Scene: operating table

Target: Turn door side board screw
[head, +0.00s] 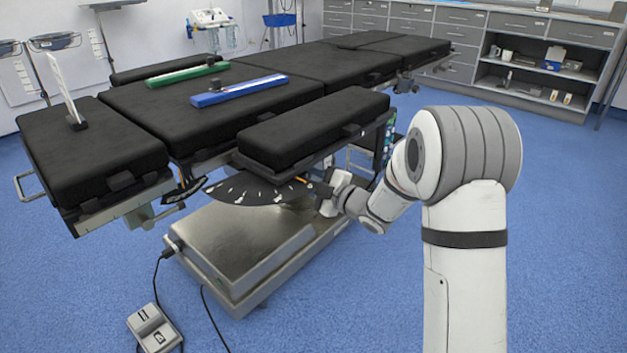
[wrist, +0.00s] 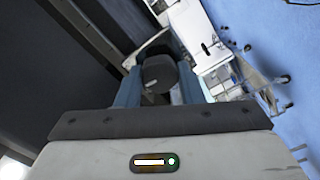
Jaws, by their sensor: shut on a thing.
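The side board (head: 312,128) is a black padded board along the near side of the operating table. My gripper (head: 326,192) reaches in from the right to just under its lower edge. In the wrist view, my gripper's two bluish fingers (wrist: 160,84) stand on either side of a dark, rounded screw knob (wrist: 161,70) and are shut on it. The knob's front end shows; its sides are partly covered by the fingers. In the head view the screw cannot be made out at the gripper.
The operating table (head: 200,100) has black pads with a green bar (head: 188,74) and a blue bar (head: 240,90) on top. Its metal base (head: 245,240) stands below my gripper. A foot pedal (head: 154,330) with cables lies on the blue floor. Open floor surrounds it.

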